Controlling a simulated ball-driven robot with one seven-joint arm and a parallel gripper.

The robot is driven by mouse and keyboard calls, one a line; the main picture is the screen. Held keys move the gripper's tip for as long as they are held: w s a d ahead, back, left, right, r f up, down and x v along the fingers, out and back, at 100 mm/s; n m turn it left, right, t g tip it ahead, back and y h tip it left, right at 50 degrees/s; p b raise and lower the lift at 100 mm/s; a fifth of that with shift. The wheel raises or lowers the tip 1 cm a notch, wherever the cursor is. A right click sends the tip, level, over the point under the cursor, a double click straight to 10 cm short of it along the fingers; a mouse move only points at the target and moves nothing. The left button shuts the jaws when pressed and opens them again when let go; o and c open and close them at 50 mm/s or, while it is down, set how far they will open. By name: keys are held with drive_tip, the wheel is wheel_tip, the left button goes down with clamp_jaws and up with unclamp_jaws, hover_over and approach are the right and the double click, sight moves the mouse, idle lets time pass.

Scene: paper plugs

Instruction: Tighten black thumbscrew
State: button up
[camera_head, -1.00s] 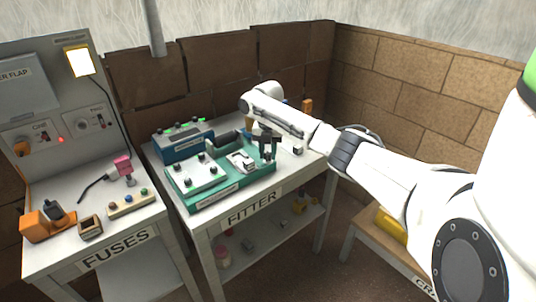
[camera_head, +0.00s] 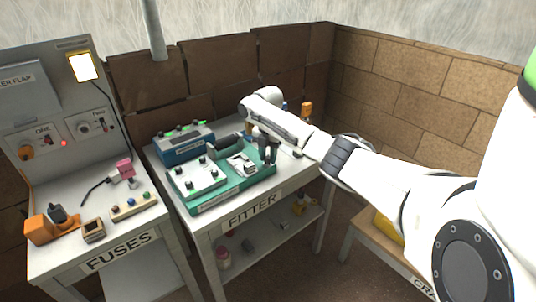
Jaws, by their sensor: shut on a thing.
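My gripper (camera_head: 267,156) points down at the right end of the green fixture (camera_head: 236,188) on the FITTER table. It is shut on the black thumbscrew, which is small and mostly hidden between the dark fingers at this distance. I cannot see how far the screw is turned. A pale plate with several black knobs (camera_head: 197,178) covers the left part of the fixture. A small light-coloured part (camera_head: 243,163) sits in its middle, left of my gripper.
A blue box (camera_head: 184,144) with green-topped parts stands behind the fixture. Orange and blue items (camera_head: 306,110) stand behind my arm. The FUSES bench (camera_head: 70,248) is at the left, with an orange device (camera_head: 50,227). A low crate table (camera_head: 372,232) is at the right.

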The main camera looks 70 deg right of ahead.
drive_tip(key=m+p, duration=0.2)
drive_tip(key=m, duration=0.4)
drive_tip(key=shift+r+p, duration=0.1)
drive_tip(key=shift+p, duration=0.25)
drive_tip(key=m+p, duration=0.1)
drive_tip(key=m, duration=0.4)
drive_tip(key=shift+p, duration=0.3)
drive_tip(key=m+p, duration=0.1)
drive_tip(key=m, duration=0.4)
drive_tip(key=shift+m, duration=0.4)
drive_tip(key=m, duration=0.4)
drive_tip(key=shift+m, duration=0.4)
drive_tip(key=o, duration=1)
drive_tip(key=shift+p, duration=0.35)
